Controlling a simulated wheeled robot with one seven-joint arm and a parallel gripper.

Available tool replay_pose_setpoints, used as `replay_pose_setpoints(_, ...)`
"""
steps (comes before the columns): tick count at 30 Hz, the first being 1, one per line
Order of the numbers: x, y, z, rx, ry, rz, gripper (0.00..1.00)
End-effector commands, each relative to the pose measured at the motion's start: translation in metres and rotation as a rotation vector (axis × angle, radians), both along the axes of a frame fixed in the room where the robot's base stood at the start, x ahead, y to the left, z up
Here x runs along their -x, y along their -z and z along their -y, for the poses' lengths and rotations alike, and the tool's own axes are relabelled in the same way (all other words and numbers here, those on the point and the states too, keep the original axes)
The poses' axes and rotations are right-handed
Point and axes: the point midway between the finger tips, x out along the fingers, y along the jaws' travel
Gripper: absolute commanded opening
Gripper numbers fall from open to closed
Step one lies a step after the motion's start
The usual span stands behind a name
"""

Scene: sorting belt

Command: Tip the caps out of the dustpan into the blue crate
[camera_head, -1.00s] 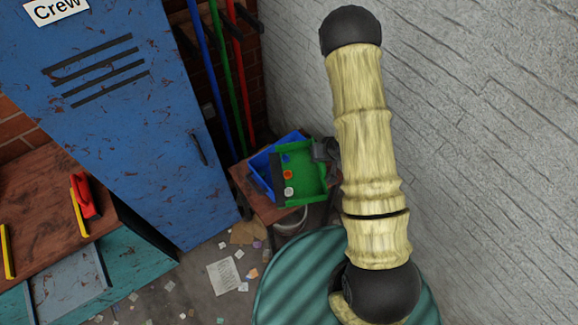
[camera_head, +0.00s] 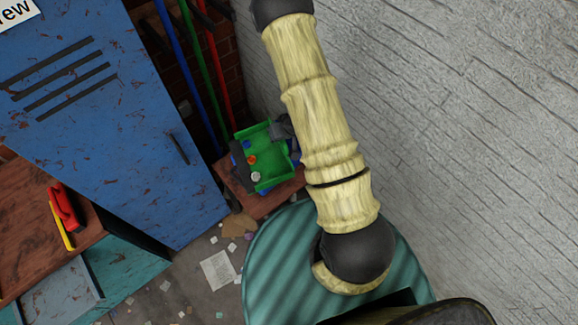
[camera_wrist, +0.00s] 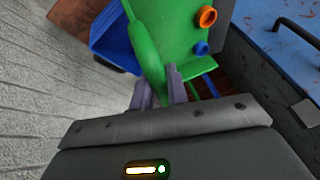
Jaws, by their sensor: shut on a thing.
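The green dustpan (camera_head: 272,151) is held over the small brown table in the corner. An orange cap (camera_head: 252,160), a white cap (camera_head: 255,176) and a blue cap (camera_head: 246,144) lie in it, near its dark front lip. The blue crate (camera_head: 296,156) is mostly hidden under the dustpan; only bits of it show. In the wrist view the crate (camera_wrist: 112,42) is left of the dustpan (camera_wrist: 170,28), with the orange cap (camera_wrist: 207,16) and blue cap (camera_wrist: 201,48) in the pan. My gripper (camera_wrist: 158,88) is shut on the dustpan's green handle.
The crate's brown table (camera_head: 285,194) stands against the grey wall (camera_head: 460,130). A blue locker (camera_head: 110,120) and upright coloured poles (camera_head: 205,70) are to its left. A teal ribbed round surface (camera_head: 280,270) is in front. Paper scraps litter the floor.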

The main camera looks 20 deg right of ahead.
Motion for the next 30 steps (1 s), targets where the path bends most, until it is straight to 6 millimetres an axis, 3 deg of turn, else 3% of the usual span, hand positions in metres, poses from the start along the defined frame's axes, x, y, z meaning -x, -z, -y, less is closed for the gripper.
replay_pose_setpoints(8, 0.004, 0.000, -0.009, 0.000, 0.131, -0.004, 0.00)
replay_pose_setpoints(17, 0.017, 0.002, -0.018, -0.001, 0.474, -0.002, 0.00)
replay_pose_setpoints(30, 0.062, 0.001, -0.020, -0.002, 1.050, -0.001, 0.00)
